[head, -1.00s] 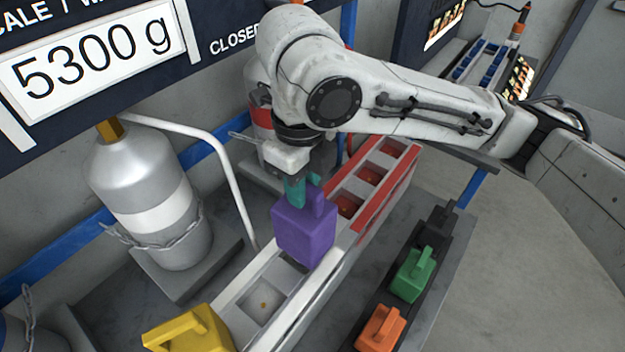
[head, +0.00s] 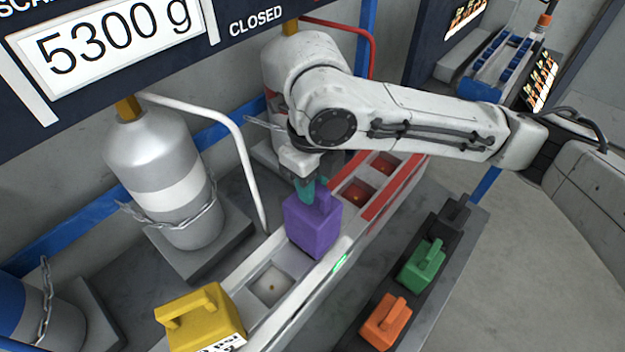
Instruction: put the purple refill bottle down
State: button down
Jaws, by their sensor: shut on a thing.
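The purple refill bottle (head: 312,228) is upright at the long rack (head: 312,280), in line with its row of square bays. Its lower end looks to be at or in a bay of the pale section, but the bay floor is hidden behind it. My gripper (head: 308,188), with teal fingers, is shut on the bottle's top from above. The fingertips are partly hidden by the bottle and its handle. A green light (head: 341,263) glows on the rack's side just in front of the bottle.
An empty bay (head: 270,287) lies nearer me, beside the yellow bottle (head: 205,318). Red-edged bays (head: 358,192) lie beyond the purple bottle. Green (head: 423,264) and orange (head: 386,320) bottles stand in a dark tray at right. A chained grey cylinder (head: 160,170) stands at left.

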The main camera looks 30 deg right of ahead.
jog(key=c, duration=1)
grip_release()
jog(key=shift+o, duration=0.2)
notch_tip(320, 180, up, 12)
